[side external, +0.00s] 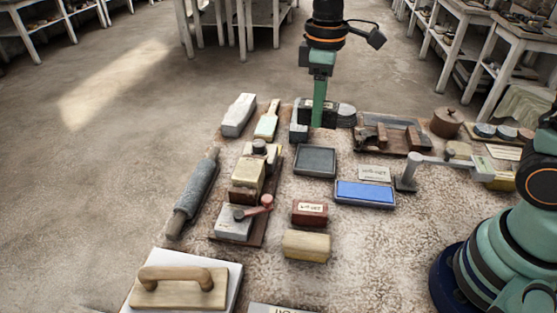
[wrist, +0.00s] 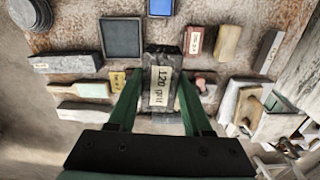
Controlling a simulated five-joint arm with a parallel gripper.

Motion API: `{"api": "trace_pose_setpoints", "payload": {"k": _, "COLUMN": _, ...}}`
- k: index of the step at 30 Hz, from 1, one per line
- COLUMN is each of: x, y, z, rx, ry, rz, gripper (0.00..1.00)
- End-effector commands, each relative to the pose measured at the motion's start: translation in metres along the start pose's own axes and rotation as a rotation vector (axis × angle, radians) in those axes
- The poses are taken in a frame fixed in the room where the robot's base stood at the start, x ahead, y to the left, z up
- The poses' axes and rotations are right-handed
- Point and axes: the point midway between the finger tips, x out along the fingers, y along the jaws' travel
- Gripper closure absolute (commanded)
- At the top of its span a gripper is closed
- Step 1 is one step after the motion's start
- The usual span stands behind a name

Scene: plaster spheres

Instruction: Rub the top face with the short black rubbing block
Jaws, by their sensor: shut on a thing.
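My gripper (side external: 320,105) is shut on the short black rubbing block (wrist: 160,75), which bears a "120 grit" label. In the side view the black block (side external: 306,105) is partly hidden by the green fingers. It appears held above the table, apart from the work; its exact height is unclear. A pale yellowish block (side external: 248,176) with a flat top sits upright in a brown fixture (side external: 217,225). In the wrist view the held block and fingers hide most of that block. Which block's top face is meant is not marked.
A grey block (side external: 298,132), dark tray (side external: 315,160), blue pad (side external: 365,192), red labelled block (side external: 310,212) and tan block (side external: 306,246) lie around the fixture. A red-handled clamp (side external: 260,205) stands at its front. A grey roller (side external: 193,195) lies left.

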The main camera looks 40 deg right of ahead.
Motion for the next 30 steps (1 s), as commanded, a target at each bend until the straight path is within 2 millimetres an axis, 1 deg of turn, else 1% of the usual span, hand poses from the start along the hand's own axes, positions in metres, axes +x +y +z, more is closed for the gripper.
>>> {"api": "trace_pose_setpoints", "payload": {"k": 5, "x": 0.009, "y": -0.015, "z": -0.043, "rx": -0.007, "ry": -0.001, "rz": 0.000, "gripper": 1.00}}
{"api": "trace_pose_setpoints", "payload": {"k": 9, "x": 0.020, "y": -0.033, "z": -0.080, "rx": -0.007, "ry": -0.001, "rz": 0.000, "gripper": 1.00}}
{"api": "trace_pose_setpoints", "payload": {"k": 12, "x": 0.028, "y": -0.046, "z": -0.100, "rx": -0.006, "ry": 0.000, "rz": 0.000, "gripper": 1.00}}
{"api": "trace_pose_setpoints", "payload": {"k": 15, "x": 0.034, "y": -0.055, "z": -0.113, "rx": -0.004, "ry": 0.001, "rz": 0.000, "gripper": 1.00}}
{"api": "trace_pose_setpoints", "payload": {"k": 18, "x": 0.037, "y": -0.061, "z": -0.120, "rx": -0.002, "ry": 0.002, "rz": 0.001, "gripper": 1.00}}
{"api": "trace_pose_setpoints", "payload": {"k": 23, "x": 0.046, "y": -0.062, "z": -0.122, "rx": 0.000, "ry": 0.001, "rz": 0.000, "gripper": 1.00}}
{"api": "trace_pose_setpoints", "payload": {"k": 30, "x": 0.068, "y": -0.061, "z": -0.121, "rx": 0.000, "ry": 0.000, "rz": 0.000, "gripper": 1.00}}
